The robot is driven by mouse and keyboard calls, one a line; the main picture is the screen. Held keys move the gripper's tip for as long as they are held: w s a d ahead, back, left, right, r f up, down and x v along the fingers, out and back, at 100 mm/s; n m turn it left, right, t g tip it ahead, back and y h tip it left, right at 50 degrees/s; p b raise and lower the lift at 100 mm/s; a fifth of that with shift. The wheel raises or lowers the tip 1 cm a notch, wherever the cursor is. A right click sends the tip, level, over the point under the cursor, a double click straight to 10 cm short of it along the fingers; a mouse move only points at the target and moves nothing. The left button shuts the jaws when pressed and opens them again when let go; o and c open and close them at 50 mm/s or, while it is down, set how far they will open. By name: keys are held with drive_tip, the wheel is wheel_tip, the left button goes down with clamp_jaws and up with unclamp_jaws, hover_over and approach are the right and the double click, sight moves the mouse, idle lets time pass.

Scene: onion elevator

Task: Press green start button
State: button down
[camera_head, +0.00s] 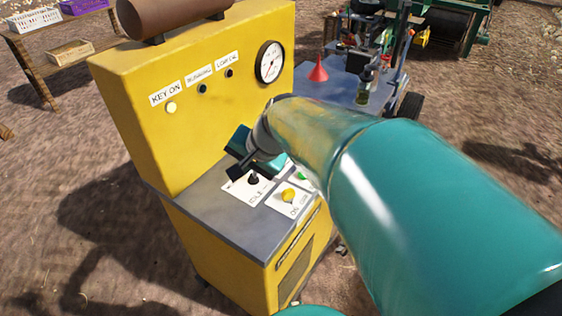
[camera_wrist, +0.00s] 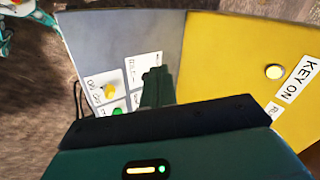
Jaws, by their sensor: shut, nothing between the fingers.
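The green start button (camera_wrist: 117,111) sits on a white label plate on the grey panel top in the wrist view. In the head view only a sliver of green (camera_head: 301,175) shows beside my arm, which hides the rest. My gripper (camera_head: 236,173) is shut and empty, hanging over the grey panel to the left of the button. In the wrist view my gripper's fingers (camera_wrist: 157,80) reach over the panel, to the right of the green button and apart from it in the picture.
A yellow knob (camera_head: 289,196) on an ON plate is close to the green button. A black lever (camera_head: 253,179) stands on the IDLE plate. The yellow console's upright face (camera_head: 190,130) carries a lit KEY ON lamp (camera_head: 171,107) and a gauge (camera_head: 270,62). A cart (camera_head: 345,92) stands behind.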

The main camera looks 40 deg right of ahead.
drive_tip(key=w+d+f+m+t, duration=0.1)
drive_tip(key=d+f+m, duration=0.1)
drive_tip(key=d+m, duration=0.3)
drive_tip(key=w+d+f+m+t+h, duration=0.1)
drive_tip(key=d+m, duration=0.4)
drive_tip(key=d, duration=0.6)
drive_tip(key=w+d+f+m+t+h, duration=0.1)
drive_tip(key=w+d+f+m, duration=0.2)
drive_tip(key=d+f+m, duration=0.2)
drive_tip(key=d, duration=0.3)
drive_tip(key=shift+f+m, duration=0.25)
drive_tip(key=shift+m, duration=0.15)
drive_tip(key=shift+f, duration=0.1)
drive_tip(key=shift+f, duration=4.35)
drive_tip(key=shift+f, duration=0.1)
drive_tip(key=shift+f, duration=0.3)
drive_tip(key=shift+f, duration=0.55)
drive_tip(key=shift+r, duration=1)
